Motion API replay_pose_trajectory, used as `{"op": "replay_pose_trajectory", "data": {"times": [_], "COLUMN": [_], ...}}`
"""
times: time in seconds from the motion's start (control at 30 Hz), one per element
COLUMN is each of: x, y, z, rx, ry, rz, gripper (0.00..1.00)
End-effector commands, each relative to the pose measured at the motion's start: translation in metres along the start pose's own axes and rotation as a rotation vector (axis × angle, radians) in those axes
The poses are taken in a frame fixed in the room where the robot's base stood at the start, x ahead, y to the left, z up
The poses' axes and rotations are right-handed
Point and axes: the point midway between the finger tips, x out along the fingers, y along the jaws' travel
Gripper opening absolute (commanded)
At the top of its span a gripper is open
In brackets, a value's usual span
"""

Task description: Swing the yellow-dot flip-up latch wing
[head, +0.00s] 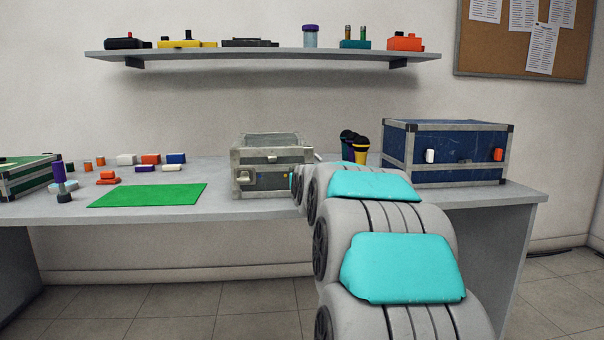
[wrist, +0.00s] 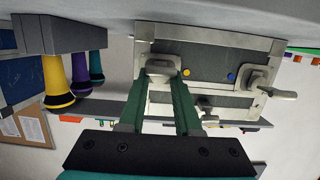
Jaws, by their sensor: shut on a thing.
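The grey metal case (head: 272,157) stands on the table in the head view. In the wrist view the case (wrist: 215,42) appears upside down, with a yellow dot (wrist: 186,72) and a blue dot (wrist: 231,77) on its front. A pale latch wing (wrist: 160,66) sits beside the yellow dot. My gripper (wrist: 161,82) has its green fingers on both sides of this wing and is shut on it. A second latch (wrist: 258,82) is beside the blue dot, apart from the fingers. In the head view my arm hides the case's right end and most of my gripper.
A blue case (head: 445,152) stands to the right. A green mat (head: 148,195) and several small blocks (head: 150,159) lie to the left. A shelf (head: 265,54) hangs above the table.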

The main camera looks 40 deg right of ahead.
Motion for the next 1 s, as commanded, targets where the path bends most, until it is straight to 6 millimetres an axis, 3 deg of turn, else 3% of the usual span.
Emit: {"op": "replay_pose_trajectory", "data": {"times": [1.0], "x": [0.0007], "y": [0.0003], "z": [0.0018], "rx": [0.000], "ry": [-0.061], "rz": [0.000], "gripper": [0.00]}}
